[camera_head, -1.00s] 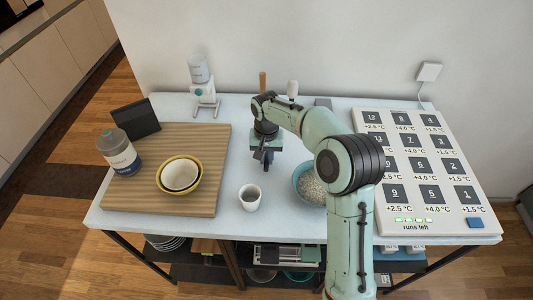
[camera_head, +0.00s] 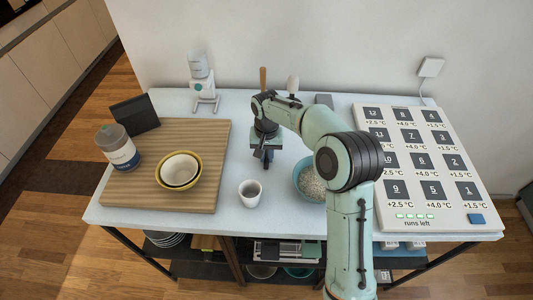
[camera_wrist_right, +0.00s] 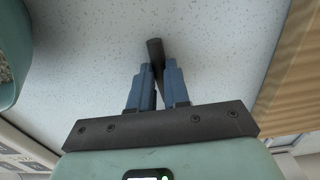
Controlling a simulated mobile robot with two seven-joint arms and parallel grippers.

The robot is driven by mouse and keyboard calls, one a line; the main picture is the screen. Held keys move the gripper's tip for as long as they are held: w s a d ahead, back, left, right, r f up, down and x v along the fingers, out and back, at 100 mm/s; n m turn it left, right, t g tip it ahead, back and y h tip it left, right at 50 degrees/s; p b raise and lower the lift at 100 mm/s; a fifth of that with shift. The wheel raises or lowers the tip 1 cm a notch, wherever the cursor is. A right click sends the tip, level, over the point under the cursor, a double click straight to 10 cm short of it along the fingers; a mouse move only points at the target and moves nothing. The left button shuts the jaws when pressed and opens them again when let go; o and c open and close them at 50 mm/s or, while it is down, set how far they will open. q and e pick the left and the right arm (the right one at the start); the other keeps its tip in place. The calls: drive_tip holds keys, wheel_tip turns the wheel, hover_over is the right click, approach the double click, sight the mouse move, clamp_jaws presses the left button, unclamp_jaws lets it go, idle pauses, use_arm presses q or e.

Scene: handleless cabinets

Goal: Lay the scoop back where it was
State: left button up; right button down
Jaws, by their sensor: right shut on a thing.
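My right gripper (camera_head: 266,160) points down over the white table (camera_head: 225,228), between the cutting board and the teal bowl. In the right wrist view my right gripper (camera_wrist_right: 157,85) is shut on a dark, rod-like handle (camera_wrist_right: 155,50), which I take to be the scoop's. Its rounded end sticks out past the fingertips, low over the speckled tabletop. The rest of the scoop is hidden by the gripper and arm. The teal bowl (camera_head: 300,182) holds pale grain and stands right of the gripper; its edge also shows in the wrist view (camera_wrist_right: 22,50). My left gripper is out of view.
A white cup (camera_head: 250,194) stands just in front of the gripper. A numbered panel (camera_head: 440,210) lies at right. A wooden stick (camera_head: 262,78) and a white knob (camera_head: 293,85) rise behind my arm.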

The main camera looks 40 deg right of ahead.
drive_tip(key=c, duration=1)
unclamp_jaws()
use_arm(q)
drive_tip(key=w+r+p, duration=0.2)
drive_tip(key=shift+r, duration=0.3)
use_arm(e)
wheel_tip(320, 180, up, 13)
drive_tip(key=shift+r, duration=0.15)
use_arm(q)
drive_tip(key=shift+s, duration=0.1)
